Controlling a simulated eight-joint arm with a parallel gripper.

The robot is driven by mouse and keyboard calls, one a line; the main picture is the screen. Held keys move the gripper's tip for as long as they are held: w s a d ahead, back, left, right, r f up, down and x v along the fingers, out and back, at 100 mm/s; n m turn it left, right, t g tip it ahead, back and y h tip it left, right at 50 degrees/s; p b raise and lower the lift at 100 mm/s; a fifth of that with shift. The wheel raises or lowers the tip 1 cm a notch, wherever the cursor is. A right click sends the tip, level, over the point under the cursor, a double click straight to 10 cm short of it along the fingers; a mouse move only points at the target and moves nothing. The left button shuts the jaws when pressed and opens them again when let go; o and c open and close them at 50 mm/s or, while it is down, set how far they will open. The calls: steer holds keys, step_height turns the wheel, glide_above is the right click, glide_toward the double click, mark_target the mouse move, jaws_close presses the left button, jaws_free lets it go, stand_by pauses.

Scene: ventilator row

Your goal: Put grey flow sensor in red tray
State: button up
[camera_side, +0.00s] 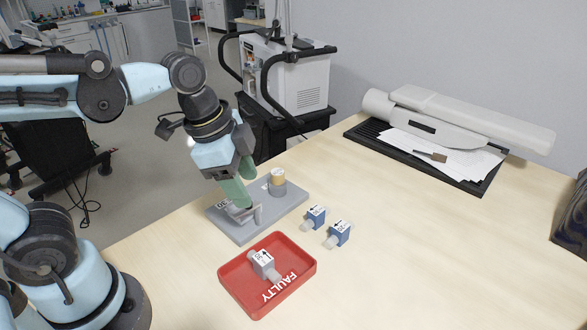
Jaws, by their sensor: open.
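The red tray (228,279), lettered FAULTY, lies on the table at the lower middle. A grey flow sensor (264,264) with a white, arrow-marked label lies inside it, tilted across the tray. My gripper (246,188), with green fingers, is open over a grey plate (238,233) behind the tray. A small light grey piece (245,214) lies on the plate just below the fingertips; I cannot tell what it is or whether the fingers touch it. The fingers hide part of the plate.
Two blue sensors (315,217) (338,234) lie right of the plate. A brass-topped cylinder (278,178) stands on the plate's far end. A black tray (466,176) with papers and a long white device (460,118) is at the back right. The table's right front is clear.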

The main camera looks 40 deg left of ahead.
steer(key=a+n+t, duration=0.1)
steer(key=n, duration=0.1)
steer(key=a+n+t, duration=0.1)
steer(key=n, duration=0.2)
steer(key=a+f+n+t, duration=0.1)
steer(key=a+n, duration=0.1)
steer(key=shift+w+f+n+y, duration=0.1)
steer(key=shift+w+n+y, duration=0.2)
steer(key=shift+w+y, duration=0.1)
steer(key=shift+w+a+n+t, duration=0.1)
steer(key=shift+a+n+t, duration=0.15)
steer(key=shift+n, duration=0.35)
steer(key=shift+w+a+n+t, duration=0.1)
steer(key=shift+a+n+t, duration=0.15)
steer(key=shift+n, duration=0.35)
